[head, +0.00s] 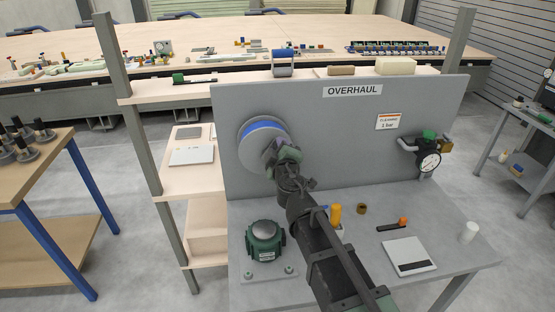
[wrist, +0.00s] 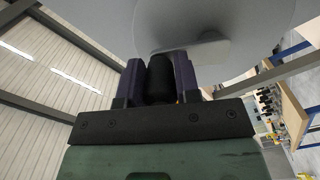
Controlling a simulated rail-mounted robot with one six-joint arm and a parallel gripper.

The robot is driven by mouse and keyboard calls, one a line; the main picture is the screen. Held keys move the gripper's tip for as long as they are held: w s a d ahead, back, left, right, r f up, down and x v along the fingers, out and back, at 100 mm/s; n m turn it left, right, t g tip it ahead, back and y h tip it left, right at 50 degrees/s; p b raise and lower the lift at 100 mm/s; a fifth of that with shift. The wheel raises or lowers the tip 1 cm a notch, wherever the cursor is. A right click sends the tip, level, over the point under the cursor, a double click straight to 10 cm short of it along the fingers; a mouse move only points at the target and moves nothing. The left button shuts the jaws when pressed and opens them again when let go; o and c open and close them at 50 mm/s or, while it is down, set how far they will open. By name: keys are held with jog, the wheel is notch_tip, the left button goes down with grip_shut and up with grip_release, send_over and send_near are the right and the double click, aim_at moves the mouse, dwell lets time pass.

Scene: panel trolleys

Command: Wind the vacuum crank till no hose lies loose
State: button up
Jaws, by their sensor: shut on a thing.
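The vacuum crank is on a round grey reel (head: 248,154) on the upright grey panel, left of centre in the head view. A blue band (head: 264,128), perhaps wound hose, shows round the reel's upper part. My gripper (head: 281,150) is in front of the reel's right side and hides part of it. In the wrist view its two purple fingers (wrist: 159,80) are shut on the black crank handle (wrist: 160,78), one on each side. The grey reel disc (wrist: 225,20) fills the space behind the handle. I can make out no loose hose in either view.
A green pump-like unit (head: 264,238) stands on the bench below the reel. A pressure gauge (head: 429,161) is on the panel's right. A white scale (head: 410,255), a white cup (head: 468,232) and small parts lie on the bench. A wooden table (head: 45,155) stands left.

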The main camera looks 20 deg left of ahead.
jog(key=shift+w+d+f, duration=0.1)
jog(key=shift+d+f, duration=0.15)
jog(key=shift+f, duration=0.15)
jog(key=shift+a, duration=0.1)
jog(key=shift+w+d+f+b, duration=0.1)
jog(key=shift+d+f+b, duration=0.1)
jog(key=shift+f+b, duration=0.4)
jog(key=o, duration=0.5)
jog(key=shift+d+f+b, duration=0.1)
jog(key=shift+f+b, duration=0.05)
jog(key=shift+b, duration=0.15)
jog(key=o, duration=0.4)
jog(key=shift+a, duration=0.3)
jog(key=shift+d, duration=0.2)
jog(key=v, duration=0.7)
jog(key=shift+w+d, duration=0.15)
